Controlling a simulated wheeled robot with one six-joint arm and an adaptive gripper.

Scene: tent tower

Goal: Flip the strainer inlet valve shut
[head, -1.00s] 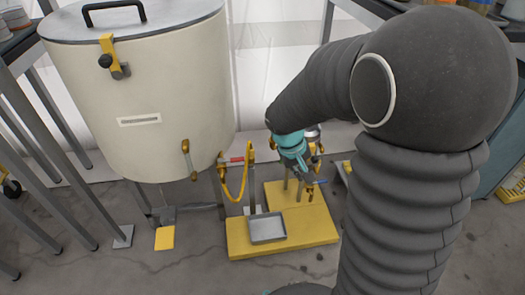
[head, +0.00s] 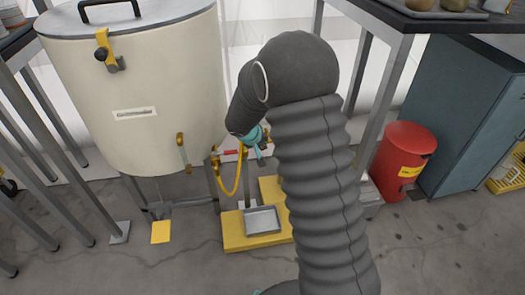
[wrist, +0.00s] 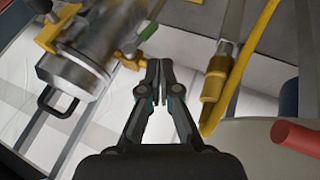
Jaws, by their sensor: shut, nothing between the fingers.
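My gripper (wrist: 158,72) is shut and empty in the wrist view. Beyond its tips, to the upper left, is a shiny metal cylinder (wrist: 85,55) with a black handle, which looks like the strainer. In the head view, my arm hides the strainer, and a teal part of my gripper (head: 254,140) shows near the red handle (head: 229,152) by the tank.
A yellow hose (wrist: 250,60) with a brass fitting (wrist: 215,80) hangs right of my gripper. A cream tank (head: 135,90) stands left. A yellow base (head: 235,237) with a grey tray (head: 262,220) lies below. A red bin (head: 404,160) and table legs stand right.

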